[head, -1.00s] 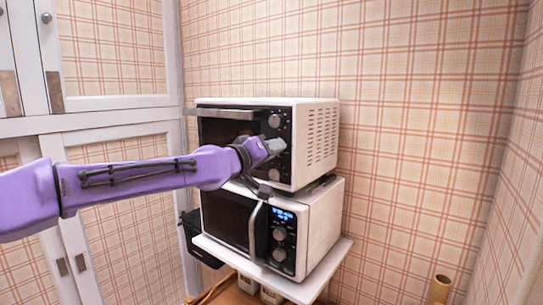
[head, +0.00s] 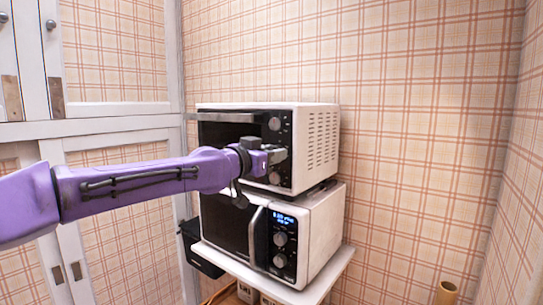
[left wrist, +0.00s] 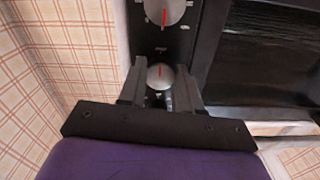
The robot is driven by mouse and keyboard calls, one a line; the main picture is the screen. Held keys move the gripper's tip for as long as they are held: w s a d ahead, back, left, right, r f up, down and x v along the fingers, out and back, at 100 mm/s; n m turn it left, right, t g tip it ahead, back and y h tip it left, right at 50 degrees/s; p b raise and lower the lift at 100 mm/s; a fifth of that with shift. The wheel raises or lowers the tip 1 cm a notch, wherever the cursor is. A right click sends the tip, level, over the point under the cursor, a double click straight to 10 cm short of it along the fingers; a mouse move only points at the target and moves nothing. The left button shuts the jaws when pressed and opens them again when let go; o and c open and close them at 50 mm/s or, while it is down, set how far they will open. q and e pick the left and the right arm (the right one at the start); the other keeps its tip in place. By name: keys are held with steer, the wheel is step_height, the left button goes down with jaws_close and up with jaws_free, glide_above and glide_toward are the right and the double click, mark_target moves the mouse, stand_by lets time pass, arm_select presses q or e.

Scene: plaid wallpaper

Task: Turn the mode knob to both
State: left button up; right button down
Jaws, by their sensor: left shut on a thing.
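The white upper oven (head: 265,106) has a black panel with three knobs in a column. The top knob (head: 275,124) and the bottom knob (head: 275,178) are clear in the head view. My left gripper (head: 281,155) is at the middle knob, its fingers on either side of it. In the left wrist view, the gripper (left wrist: 161,88) is shut on this small silver knob (left wrist: 160,75), which has a red mark. A larger knob (left wrist: 165,10) with a red pointer shows beyond it. The labels are too small to read. My right gripper is out of view.
A white microwave (head: 318,235) with its own knobs and blue display stands under the oven, on a white shelf (head: 325,272). Plaid walls stand behind and to the right. White-framed cabinets (head: 110,130) are at the left.

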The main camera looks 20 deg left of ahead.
arm_select(q)
steer(key=shift+f+m, duration=0.15)
steer(key=shift+m, duration=0.35)
steer(key=o, duration=1)
steer(key=shift+o, duration=0.2)
steer(key=b+v, duration=1)
steer(key=b, duration=0.6)
steer(key=shift+s, duration=0.25)
steer(key=shift+a, duration=0.1)
